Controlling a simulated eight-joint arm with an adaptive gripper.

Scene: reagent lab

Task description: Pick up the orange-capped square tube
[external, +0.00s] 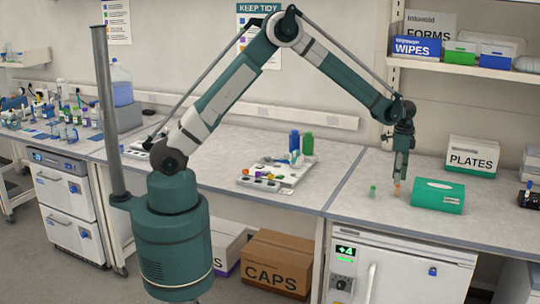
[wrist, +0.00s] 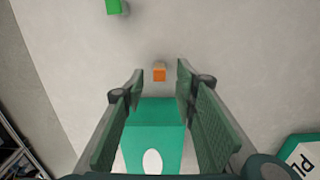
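The orange-capped square tube (wrist: 159,73) stands on the bench, seen from above in the wrist view just beyond and between my fingertips. In the external view it shows as a small orange spot (external: 397,188) under my gripper. My gripper (wrist: 160,80) is open, its fingers apart on either side of the line to the tube, pointing down. In the external view my gripper (external: 400,172) hangs over the bench close above the tube. I cannot tell the exact height gap.
A green-capped tube (wrist: 113,7) stands nearby; it is left of the orange one in the external view (external: 373,191). A green tissue box (external: 437,196) sits close to the right. A PLATES box (external: 472,157) stands behind. Bare bench lies in front and left.

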